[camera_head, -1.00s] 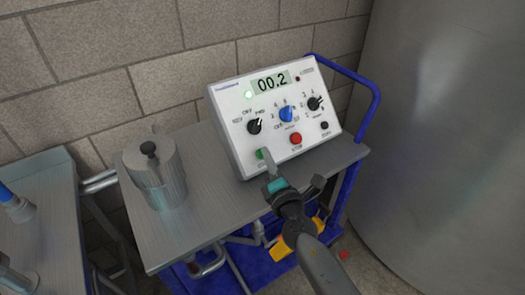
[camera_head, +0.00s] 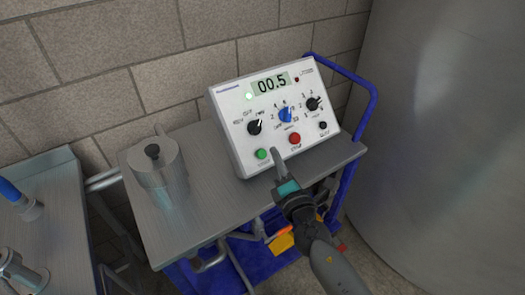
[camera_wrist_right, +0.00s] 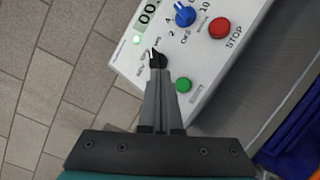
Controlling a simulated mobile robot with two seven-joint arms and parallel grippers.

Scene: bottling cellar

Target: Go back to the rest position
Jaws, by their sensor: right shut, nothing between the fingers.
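The white control box (camera_head: 240,150) stands tilted on the grey cart top, its display reading 00.5 in the head view. Its green button (camera_head: 262,154), red button (camera_head: 295,139) and blue knob (camera_head: 286,115) show uncovered. My right gripper (camera_head: 277,165) is shut and empty, in front of the box and a little below the green button. In the right wrist view its closed fingers (camera_wrist_right: 160,105) point at the panel, left of the green button (camera_wrist_right: 183,85), with the red button (camera_wrist_right: 219,28) further up. My left gripper is not in view.
A metal lidded pot (camera_head: 160,175) stands on the cart top (camera_head: 215,205), left of the box. The blue cart frame (camera_head: 372,105) rises at the right, beside a large grey tank (camera_head: 450,150). Another metal table (camera_head: 60,215) is at the left. A block wall (camera_head: 120,60) is behind.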

